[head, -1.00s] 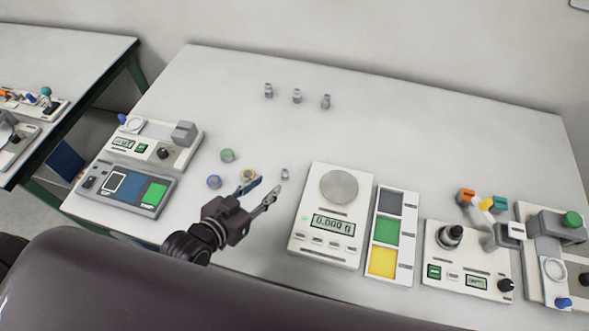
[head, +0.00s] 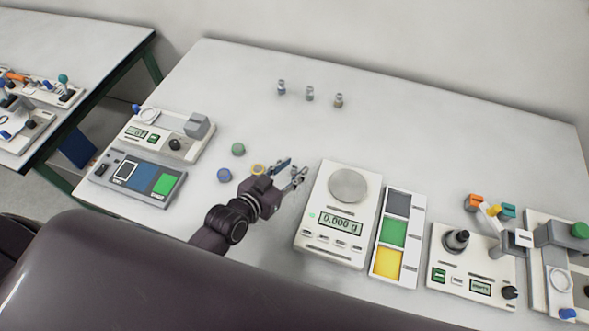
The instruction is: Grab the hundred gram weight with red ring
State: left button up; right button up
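Three small metal weights stand upright in a row at the back of the table: a left one (head: 281,88), a middle one (head: 310,94) and a right one (head: 338,101). A fourth small weight (head: 295,172) stands nearer, left of the scale. My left gripper (head: 295,168) is at this near weight, its two fingers spread with the weight seemingly between their tips. I cannot tell whether they touch it. The weights are too small to make out a red ring or any marking. My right gripper is not in view.
A balance (head: 330,249) with a round pan stands right of my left gripper, beside a coloured panel (head: 375,275). Green (head: 238,149), blue (head: 224,175) and yellow (head: 258,169) round pieces lie to its left. Devices stand at both table sides. The table's middle is clear.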

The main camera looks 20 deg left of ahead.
pick_arm(q)
grip_shut()
dwell(0.3)
